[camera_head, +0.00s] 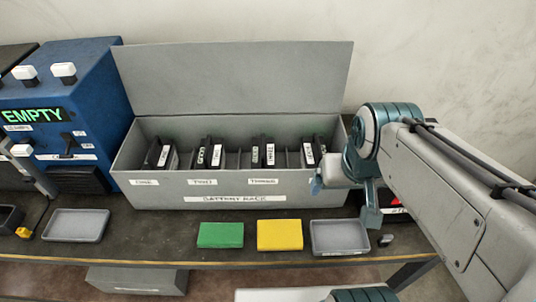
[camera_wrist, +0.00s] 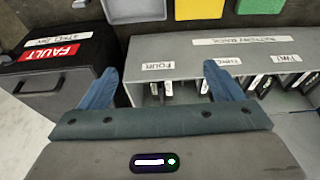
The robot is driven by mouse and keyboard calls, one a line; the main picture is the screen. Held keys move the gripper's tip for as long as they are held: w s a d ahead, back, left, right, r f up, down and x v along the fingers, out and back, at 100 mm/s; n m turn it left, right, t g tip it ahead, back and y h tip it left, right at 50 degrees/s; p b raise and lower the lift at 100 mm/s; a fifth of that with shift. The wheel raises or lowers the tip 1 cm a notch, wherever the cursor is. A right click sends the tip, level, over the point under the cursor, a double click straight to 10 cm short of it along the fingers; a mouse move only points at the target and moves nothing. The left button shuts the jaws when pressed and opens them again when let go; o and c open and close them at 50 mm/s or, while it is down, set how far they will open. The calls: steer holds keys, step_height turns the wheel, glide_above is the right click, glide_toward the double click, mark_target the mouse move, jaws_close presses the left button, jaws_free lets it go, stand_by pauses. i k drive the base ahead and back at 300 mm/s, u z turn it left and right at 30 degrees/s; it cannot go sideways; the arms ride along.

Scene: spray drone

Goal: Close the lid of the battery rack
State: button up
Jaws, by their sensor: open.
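The battery rack (camera_head: 235,187) is a long grey box with its front label facing me. Its grey lid (camera_head: 235,78) stands open, raised along the back edge and leaning back a little. Several dark batteries (camera_head: 218,154) with white labels stand upright in the slots. My gripper (camera_head: 343,200) is at the rack's front right corner, fingers spread, with nothing between them. In the wrist view my gripper (camera_wrist: 160,67) is open over the rack's front wall (camera_wrist: 185,58), near the FOUR label.
A blue machine (camera_head: 75,110) with an EMPTY display stands left of the rack. A green block (camera_head: 220,235), a yellow block (camera_head: 279,235) and two grey trays (camera_head: 76,225) (camera_head: 340,238) lie in front. A dark bin labelled FAULT (camera_wrist: 55,85) is beside the rack's right end.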

mark_target(242, 76)
steer(key=k, duration=1)
steer(key=u, duration=2.1)
steer(key=i, duration=1.1)
steer(key=z, duration=2.05)
steer(key=i, duration=0.5)
steer(key=z, duration=0.05)
